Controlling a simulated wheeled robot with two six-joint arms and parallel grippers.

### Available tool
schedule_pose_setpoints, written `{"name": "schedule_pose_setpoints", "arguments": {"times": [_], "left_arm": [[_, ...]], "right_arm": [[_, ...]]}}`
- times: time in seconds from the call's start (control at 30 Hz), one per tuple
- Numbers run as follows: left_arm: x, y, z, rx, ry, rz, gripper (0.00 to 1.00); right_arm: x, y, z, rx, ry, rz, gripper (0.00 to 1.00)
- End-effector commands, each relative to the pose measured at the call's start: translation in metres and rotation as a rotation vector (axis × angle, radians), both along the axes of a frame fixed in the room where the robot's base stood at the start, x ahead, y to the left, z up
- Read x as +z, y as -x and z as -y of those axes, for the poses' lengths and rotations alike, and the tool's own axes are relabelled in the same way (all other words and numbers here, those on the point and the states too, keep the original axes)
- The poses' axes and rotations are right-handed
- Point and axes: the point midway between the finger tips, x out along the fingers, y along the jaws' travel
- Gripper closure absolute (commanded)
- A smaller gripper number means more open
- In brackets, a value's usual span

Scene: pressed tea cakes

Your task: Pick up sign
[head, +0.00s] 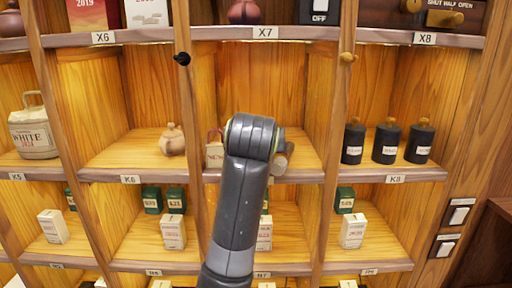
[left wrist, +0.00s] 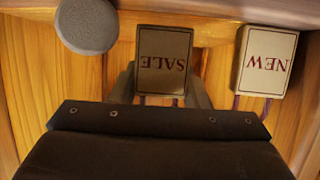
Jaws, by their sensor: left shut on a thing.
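In the left wrist view a dark sign reading SALE (left wrist: 163,58) appears upside down, with thin cords at its lower edge. My left gripper (left wrist: 161,88) has its grey fingers on either side of this sign and is shut on it. A paler sign reading NEW (left wrist: 265,62) stands beside it, apart from the fingers. In the head view the NEW sign (head: 215,155) shows just left of my dark wrist, in the compartment under X7. My wrist hides the SALE sign and the fingertips there. My right gripper is in neither view.
A grey round object (left wrist: 87,25) lies near the SALE sign. The compartment has wooden dividers (head: 320,110) on both sides. A clay teapot (head: 172,140) stands to the left, and black canisters (head: 387,142) to the right.

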Motion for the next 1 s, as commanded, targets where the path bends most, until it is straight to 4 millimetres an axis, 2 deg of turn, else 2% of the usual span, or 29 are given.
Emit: {"name": "schedule_pose_setpoints", "arguments": {"times": [0.2,0.5,0.7,1.0], "left_arm": [[0.032,0.000,-0.001,0.001,-0.001,0.009,0.81],[0.075,0.000,0.000,0.002,0.000,0.008,0.81],[0.088,0.000,0.000,0.001,0.002,0.006,0.81],[0.089,0.000,0.000,0.001,0.002,0.005,0.81]], "right_arm": [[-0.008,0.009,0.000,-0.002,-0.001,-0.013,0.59],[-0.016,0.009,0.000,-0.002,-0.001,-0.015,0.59],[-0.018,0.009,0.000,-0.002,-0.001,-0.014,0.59],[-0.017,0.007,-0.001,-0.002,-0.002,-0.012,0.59]]}}
